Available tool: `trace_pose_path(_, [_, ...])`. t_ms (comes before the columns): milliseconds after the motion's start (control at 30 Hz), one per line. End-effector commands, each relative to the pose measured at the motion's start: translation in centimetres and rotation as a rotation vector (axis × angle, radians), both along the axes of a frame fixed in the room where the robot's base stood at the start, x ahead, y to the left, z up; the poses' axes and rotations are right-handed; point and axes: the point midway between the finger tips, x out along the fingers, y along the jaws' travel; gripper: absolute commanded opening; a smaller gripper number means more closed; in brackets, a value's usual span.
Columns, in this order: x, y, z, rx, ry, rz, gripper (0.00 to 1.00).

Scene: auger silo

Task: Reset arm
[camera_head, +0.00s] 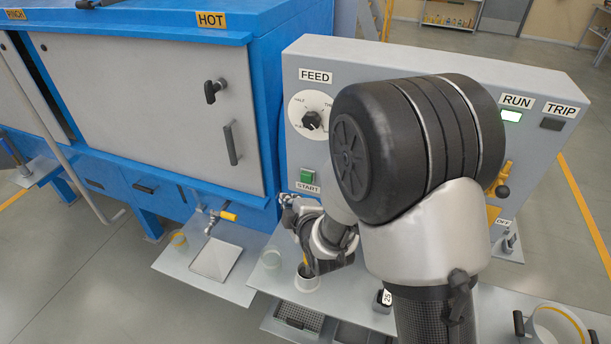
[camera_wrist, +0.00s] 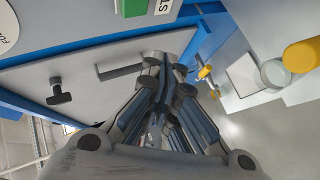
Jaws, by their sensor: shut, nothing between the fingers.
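My gripper (camera_head: 294,207) is in front of the grey control panel (camera_head: 318,61), just below the green START button (camera_head: 307,176). In the wrist view my gripper (camera_wrist: 168,62) has its fingers together, with nothing between them. The START button (camera_wrist: 135,7) also shows at the top of the wrist view. My arm covers the middle and right of the panel in the head view. A FEED dial (camera_head: 311,120) is on the panel to the left of my arm.
A blue machine with a grey door (camera_head: 150,110) stands at the left. A shelf below holds a white cup (camera_head: 307,279) and a block marked 25 (camera_head: 384,299). A tap with a yellow handle (camera_head: 228,215) sticks out nearby. The RUN light (camera_head: 512,116) is lit.

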Motion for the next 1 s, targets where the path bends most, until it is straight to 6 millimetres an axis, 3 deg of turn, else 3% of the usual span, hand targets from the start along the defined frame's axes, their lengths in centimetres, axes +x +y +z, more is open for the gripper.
trace_pose_path(233, [0.0, -0.3, 0.5, 0.011, 0.013, -0.013, 0.0])
trace_pose_path(367, [-0.5, -2.1, 2.8, 0.071, 0.082, -0.084, 0.0])
trace_pose_path(467, [-1.9, -4.6, 5.4, 0.153, 0.179, -0.189, 0.0])
trace_pose_path(667, [-7.6, -9.9, 10.0, 0.342, 0.391, -0.451, 0.0])
trace_pose_path(800, [-13.4, -13.1, 12.5, 0.477, 0.523, -0.654, 0.0])
trace_pose_path(1000, [-23.0, -16.3, 14.4, 0.657, 0.68, -0.952, 0.0])
